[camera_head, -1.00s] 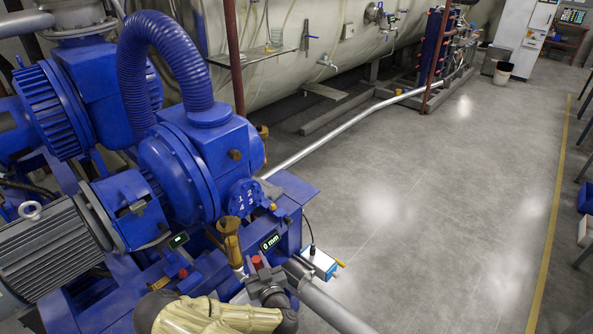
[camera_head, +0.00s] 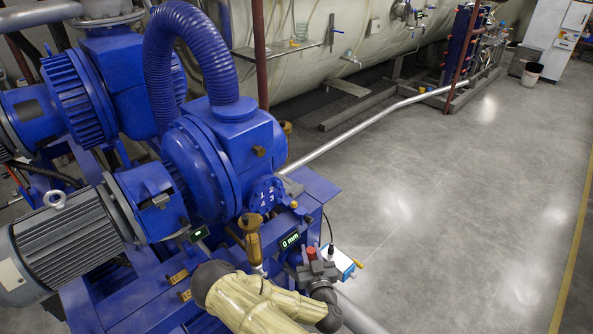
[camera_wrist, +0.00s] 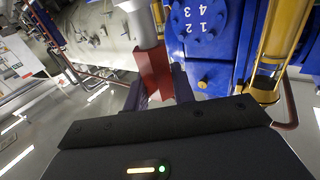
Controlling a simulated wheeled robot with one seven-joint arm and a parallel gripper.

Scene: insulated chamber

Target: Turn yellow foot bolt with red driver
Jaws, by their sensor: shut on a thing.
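A blue machine (camera_head: 235,160) fills the left of the head view. A small yellow bolt (camera_head: 294,204) shows on its near end, above a display reading 0 mm (camera_head: 290,240). A yellow bolt head (camera_wrist: 202,80) also shows in the wrist view, right of the fingers and below a plate with numbers. My gripper (camera_head: 315,268) is at the machine's near right corner. It is shut on the red driver (camera_wrist: 154,70), which stands between the dark fingers in the wrist view. Its red top (camera_head: 311,252) shows in the head view. I cannot see its tip.
A white and blue box (camera_head: 343,263) with a yellow-ended item lies just right of my gripper. A brass-coloured fitting (camera_head: 250,240) stands close to its left. A silver pipe (camera_head: 375,120) runs along the floor behind. The grey floor to the right (camera_head: 460,200) is clear.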

